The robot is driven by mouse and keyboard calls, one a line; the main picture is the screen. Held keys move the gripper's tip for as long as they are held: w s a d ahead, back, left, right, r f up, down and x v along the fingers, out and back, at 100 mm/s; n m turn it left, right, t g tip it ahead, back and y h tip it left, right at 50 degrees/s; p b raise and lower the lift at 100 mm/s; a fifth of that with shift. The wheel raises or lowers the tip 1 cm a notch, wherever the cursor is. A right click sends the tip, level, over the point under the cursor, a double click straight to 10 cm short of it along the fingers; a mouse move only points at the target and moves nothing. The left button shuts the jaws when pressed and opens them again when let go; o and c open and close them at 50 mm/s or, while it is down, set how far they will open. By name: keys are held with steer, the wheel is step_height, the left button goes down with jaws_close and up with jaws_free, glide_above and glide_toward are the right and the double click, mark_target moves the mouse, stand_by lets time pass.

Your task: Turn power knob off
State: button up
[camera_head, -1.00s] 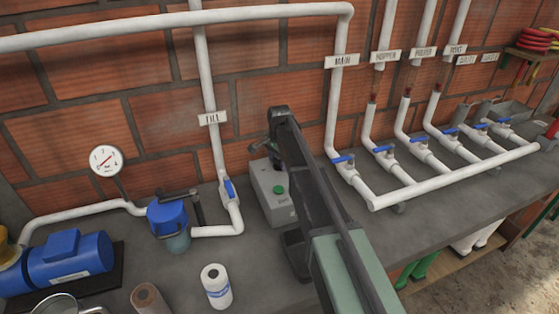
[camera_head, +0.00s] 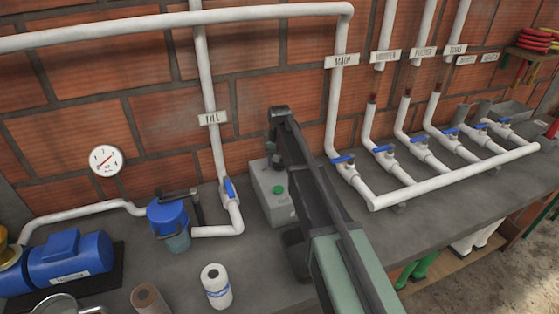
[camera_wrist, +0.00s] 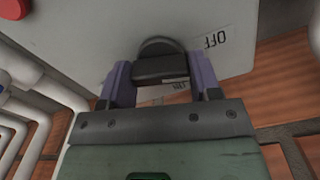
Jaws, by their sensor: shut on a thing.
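The power knob (camera_wrist: 160,48) is a dark round knob on the grey control box (camera_wrist: 90,25), seen in the wrist view. My gripper (camera_wrist: 160,78) is shut on it, with one purple-grey finger on each side. An "OFF" label (camera_wrist: 217,38) sits to the right of the knob, and part of another label shows below it, mostly covered.
A red button (camera_wrist: 14,8) is at the wrist view's upper left corner. White pipes with blue valves (camera_head: 344,160) run right of the box. The FILL pipe (camera_head: 207,90) with its valve stands left. A paper roll (camera_head: 216,286) and a blue pump (camera_head: 70,260) are on the counter.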

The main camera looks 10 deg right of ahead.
steer(key=shift+n, duration=1.6)
steer(key=o, duration=0.9)
steer(key=shift+r, duration=0.15)
step_height(320, 180, up, 10)
steer(key=p, duration=1)
steer(key=shift+r+p, duration=0.25)
steer(key=shift+p, duration=0.15)
